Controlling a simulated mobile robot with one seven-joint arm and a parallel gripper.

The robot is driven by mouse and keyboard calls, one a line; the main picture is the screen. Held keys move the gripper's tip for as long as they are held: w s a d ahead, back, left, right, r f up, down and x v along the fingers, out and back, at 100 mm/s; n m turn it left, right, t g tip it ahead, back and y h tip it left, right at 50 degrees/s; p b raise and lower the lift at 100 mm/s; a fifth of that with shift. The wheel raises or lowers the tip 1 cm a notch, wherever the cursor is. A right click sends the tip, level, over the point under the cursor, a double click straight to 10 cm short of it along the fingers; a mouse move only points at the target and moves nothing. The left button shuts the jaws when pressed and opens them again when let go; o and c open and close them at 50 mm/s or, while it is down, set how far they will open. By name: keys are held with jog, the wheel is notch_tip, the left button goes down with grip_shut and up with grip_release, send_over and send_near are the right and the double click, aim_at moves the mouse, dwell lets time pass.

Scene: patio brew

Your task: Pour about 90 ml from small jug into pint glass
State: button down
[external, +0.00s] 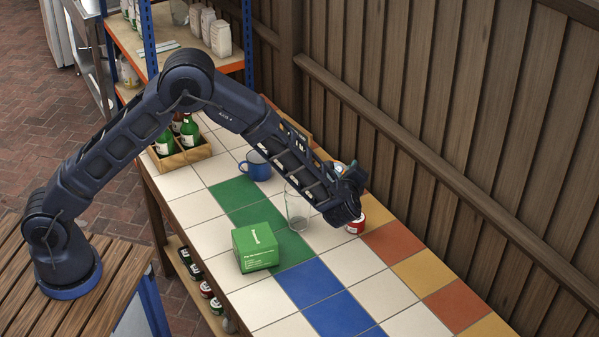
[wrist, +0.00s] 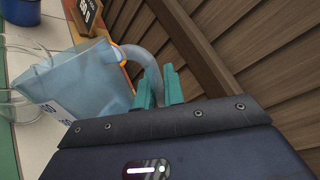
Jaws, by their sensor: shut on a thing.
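The small jug (wrist: 85,78) is light blue and see-through, with printed marks on its side. My gripper (wrist: 160,90) has teal fingertips and is shut on the jug's curved grey-blue handle (wrist: 140,56). In the external view my gripper (external: 345,200) hangs above the right side of the tiled table and mostly hides the jug. The clear pint glass (external: 297,212) stands upright on the table, just left of my gripper. Clear glass edges show left of the jug in the wrist view. I cannot tell the jug's exact tilt or the liquid level in either vessel.
A green box (external: 255,248) stands in front of the glass, and a blue mug (external: 256,166) behind it. A red can (external: 356,223) is close beside my gripper. A wooden crate (external: 190,157) holds green bottles. A wooden fence (external: 450,130) borders the right; the front tiles are clear.

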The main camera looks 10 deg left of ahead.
jog(key=shift+a+r, duration=0.15)
jog(key=shift+r, duration=0.1)
jog(key=shift+a+r+n, duration=0.3)
jog(key=shift+r+n, duration=0.15)
jog(key=shift+n, duration=0.15)
jog(key=shift+a+r, duration=0.1)
dwell(0.4)
jog(key=shift+w+a+r+n+h+p, duration=0.1)
jog(key=shift+a+r+n+h+p, duration=0.1)
jog(key=shift+a+r+n, duration=0.35)
jog(key=shift+a+r+n+h+p, duration=0.2)
jog(key=shift+a+r+n, duration=0.15)
jog(key=shift+a, duration=0.25)
dwell(1.3)
jog(key=d+f+m, duration=0.3)
jog(key=shift+d+f+y, duration=0.25)
jog(key=shift+f+y, duration=0.15)
jog(key=shift+d+f+m+y, duration=0.15)
jog(key=shift+d+f+m, duration=0.05)
jog(key=shift+f+m, duration=0.25)
jog(key=shift+d+f+m+y, duration=0.15)
jog(key=shift+d+f+m, duration=0.05)
jog(key=shift+f+m, duration=0.2)
jog(key=shift+f, duration=0.1)
dwell(0.5)
